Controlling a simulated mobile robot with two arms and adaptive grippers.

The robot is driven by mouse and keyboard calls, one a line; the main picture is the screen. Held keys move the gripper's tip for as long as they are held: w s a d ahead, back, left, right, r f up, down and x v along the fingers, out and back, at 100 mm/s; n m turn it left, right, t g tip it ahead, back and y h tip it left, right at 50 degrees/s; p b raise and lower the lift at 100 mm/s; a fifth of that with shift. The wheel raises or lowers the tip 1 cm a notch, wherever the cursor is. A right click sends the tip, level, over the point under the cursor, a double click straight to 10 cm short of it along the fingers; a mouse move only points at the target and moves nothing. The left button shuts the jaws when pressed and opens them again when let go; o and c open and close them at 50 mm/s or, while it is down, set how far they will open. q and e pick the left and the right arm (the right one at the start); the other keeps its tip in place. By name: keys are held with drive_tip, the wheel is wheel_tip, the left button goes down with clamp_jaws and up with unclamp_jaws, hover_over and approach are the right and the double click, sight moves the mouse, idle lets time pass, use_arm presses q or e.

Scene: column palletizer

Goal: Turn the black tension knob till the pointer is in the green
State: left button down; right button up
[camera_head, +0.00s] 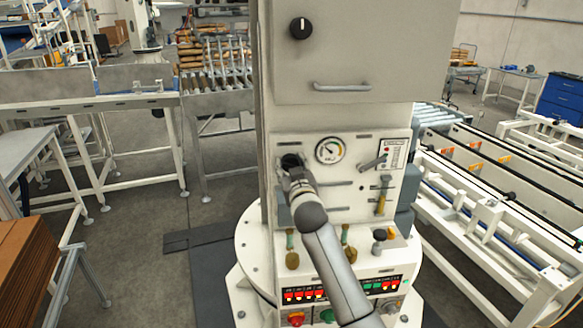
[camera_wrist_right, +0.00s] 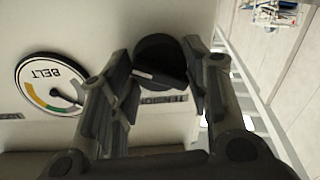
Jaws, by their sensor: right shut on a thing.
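The black tension knob (camera_wrist_right: 160,62), with a white mark on its face, sits on the pale panel beside its TENSION label. It shows small and mostly covered in the head view (camera_head: 291,161). My right gripper (camera_wrist_right: 160,78) has one finger on each side of the knob and is shut on it. The round white BELT gauge (camera_wrist_right: 50,84) has a coloured arc and a dark pointer; it appears upside down in the wrist view. In the head view the gauge (camera_head: 329,150) is right of the knob. I cannot tell exactly which colour the pointer meets. My left gripper is not in view.
A grey lever (camera_head: 374,162) and a yellow-handled part (camera_head: 381,198) are right of the gauge. Below are brass-coloured knobs (camera_head: 292,259) and a row of lit buttons (camera_head: 305,294). Another black knob (camera_head: 300,28) is on the upper cabinet. Conveyors stand on both sides.

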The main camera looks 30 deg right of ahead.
drive_tip(key=shift+m, duration=0.3)
drive_tip(key=shift+f+m+b, duration=0.1)
drive_tip(key=shift+m+b, duration=0.6)
drive_tip(key=shift+m, duration=0.4)
drive_tip(key=shift+m+b, duration=0.35)
drive_tip(key=shift+m, duration=1.15)
drive_tip(key=shift+d, duration=0.1)
drive_tip(key=o, duration=1)
drive_tip(key=shift+o, duration=0.2)
drive_tip(key=shift+s, duration=0.1)
